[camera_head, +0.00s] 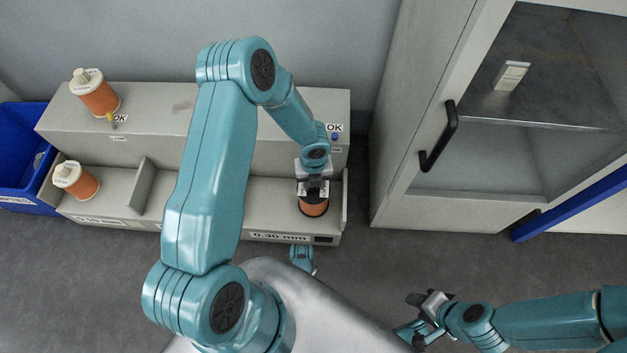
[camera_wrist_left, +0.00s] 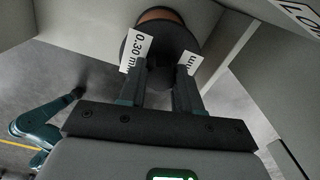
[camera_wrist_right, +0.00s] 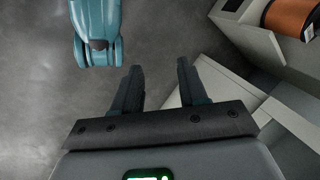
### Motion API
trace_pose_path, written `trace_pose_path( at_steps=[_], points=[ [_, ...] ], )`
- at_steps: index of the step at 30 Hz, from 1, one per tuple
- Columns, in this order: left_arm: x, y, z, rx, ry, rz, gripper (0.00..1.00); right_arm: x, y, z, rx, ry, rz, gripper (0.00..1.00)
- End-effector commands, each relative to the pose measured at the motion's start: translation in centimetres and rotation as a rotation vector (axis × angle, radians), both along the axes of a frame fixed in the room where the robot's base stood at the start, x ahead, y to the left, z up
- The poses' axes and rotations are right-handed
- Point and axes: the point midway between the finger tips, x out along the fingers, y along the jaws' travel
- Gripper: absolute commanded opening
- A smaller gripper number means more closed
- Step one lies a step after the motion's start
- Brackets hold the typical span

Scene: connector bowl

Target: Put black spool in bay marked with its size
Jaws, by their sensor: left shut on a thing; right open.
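The black spool (camera_head: 313,208) has a dark flange and copper winding. My left gripper (camera_head: 313,187) is shut on it from above, in the right-hand bay of the lower shelf. The bay's front label (camera_head: 278,237) reads 0.30 mm. In the left wrist view the black flange (camera_wrist_left: 160,38) is between the fingers, and a white tag on it reads 0.30 mm. I cannot tell whether the spool touches the bay floor. My right gripper (camera_head: 428,315) is open and empty, away from the shelf; it also shows in the right wrist view (camera_wrist_right: 158,85).
White-topped copper spools stand on the upper ledge (camera_head: 97,97) and in the left bay (camera_head: 77,182). A divider (camera_head: 143,185) separates the bays. A blue bin (camera_head: 20,150) is at the left. A cabinet with a black handle (camera_head: 438,138) stands at the right.

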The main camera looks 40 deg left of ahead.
Motion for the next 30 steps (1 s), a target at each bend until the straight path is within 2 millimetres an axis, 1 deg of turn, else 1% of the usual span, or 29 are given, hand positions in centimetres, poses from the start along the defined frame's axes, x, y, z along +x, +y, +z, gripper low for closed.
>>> trace_pose_path(
  at_steps=[1, 2, 3, 4, 11, 14, 17, 24, 27, 30],
  points=[
    [0.1, 0.0, -0.2, 0.001, -0.002, 0.0, 0.0, 0.1, 0.0, -0.2, -0.001, -0.003, -0.001, 0.43],
    [0.0, 0.0, -0.2, 0.0, 0.0, 0.0, 0.4, 0.1, 0.0, -0.2, -0.001, -0.003, 0.0, 0.43],
    [0.0, 0.0, -0.2, 0.0, 0.0, 0.0, 0.53, 0.1, 0.0, -0.1, -0.001, -0.003, 0.0, 0.43],
    [0.0, 0.0, -0.2, 0.0, 0.0, 0.0, 0.59, 0.1, 0.0, -0.1, -0.001, -0.003, 0.0, 0.43],
    [0.0, 0.0, -0.1, -0.001, 0.001, 0.0, 0.59, 0.1, 0.0, -0.1, -0.001, -0.003, 0.0, 0.43],
    [0.0, 0.0, 0.3, 0.0, 0.0, 0.0, 0.59, 0.0, 0.0, 0.3, 0.0, 0.001, 0.0, 0.43],
    [0.0, 0.0, 1.8, 0.0, 0.0, 0.0, 0.59, -0.2, 0.1, 1.2, 0.001, 0.004, 0.006, 0.43],
    [0.0, 0.0, 7.7, 0.001, -0.002, -0.001, 0.59, -0.8, 0.8, 4.3, 0.006, 0.015, 0.03, 0.43],
    [0.0, 0.0, 9.6, 0.001, -0.001, 0.0, 0.59, -1.1, 1.0, 5.2, 0.008, 0.019, 0.04, 0.43],
    [0.0, 0.0, 11.1, 0.001, -0.001, 0.0, 0.59, -1.2, 1.1, 5.9, 0.009, 0.022, 0.047, 0.43]
  ],
)
